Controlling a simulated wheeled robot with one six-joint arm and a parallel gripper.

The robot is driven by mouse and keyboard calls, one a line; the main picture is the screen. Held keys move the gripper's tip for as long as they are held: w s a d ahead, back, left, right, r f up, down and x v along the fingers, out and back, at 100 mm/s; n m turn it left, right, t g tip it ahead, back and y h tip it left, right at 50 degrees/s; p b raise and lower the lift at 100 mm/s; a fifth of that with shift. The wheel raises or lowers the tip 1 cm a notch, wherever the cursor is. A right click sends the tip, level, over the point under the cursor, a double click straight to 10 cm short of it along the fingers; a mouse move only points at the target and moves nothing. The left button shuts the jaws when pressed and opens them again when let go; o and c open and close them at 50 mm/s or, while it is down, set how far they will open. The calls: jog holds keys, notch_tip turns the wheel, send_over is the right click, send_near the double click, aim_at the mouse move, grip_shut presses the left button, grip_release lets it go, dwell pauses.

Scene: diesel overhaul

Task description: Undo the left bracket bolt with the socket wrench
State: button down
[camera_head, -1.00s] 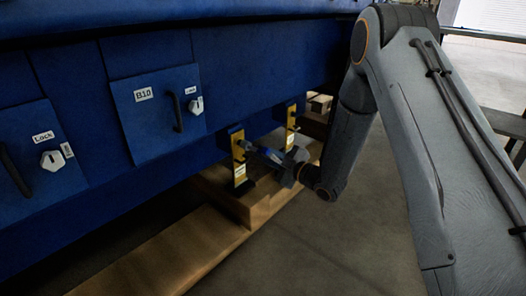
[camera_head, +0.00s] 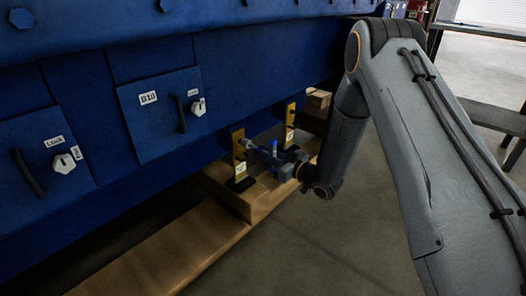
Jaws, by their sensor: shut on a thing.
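Two yellow brackets hang below the blue engine side: the left bracket (camera_head: 239,153) and the right bracket (camera_head: 290,122). Each has a pale label and a dark foot. My gripper (camera_head: 279,160) is at the end of my grey arm, just right of the left bracket. It is shut on the socket wrench (camera_head: 260,150), a small tool with a blue part, which points left toward the left bracket. The wrench end is at or very close to the upper part of that bracket. The left bolt is hidden there, and I cannot tell whether the socket sits on it.
The blue engine body (camera_head: 260,70) overhangs the work spot. Its panel marked B10 (camera_head: 160,112) has a handle and a lock knob. Wooden beams (camera_head: 185,245) lie below the brackets. A dark bench (camera_head: 492,115) stands at right. The grey floor is clear in front.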

jog(key=shift+w+a, duration=0.1)
jog(key=shift+a, duration=0.05)
jog(key=shift+w+a, duration=0.4)
jog(key=shift+a, duration=0.05)
jog(key=n, duration=0.3)
jog(key=shift+n, duration=0.4)
jog(key=n, duration=0.4)
jog(key=shift+n, duration=0.3)
jog(key=n, duration=0.3)
jog(key=shift+n, duration=0.3)
jog(key=n, duration=0.4)
jog(key=shift+s+r+p, duration=0.1)
jog(key=shift+p, duration=0.25)
jog(key=shift+d, duration=0.1)
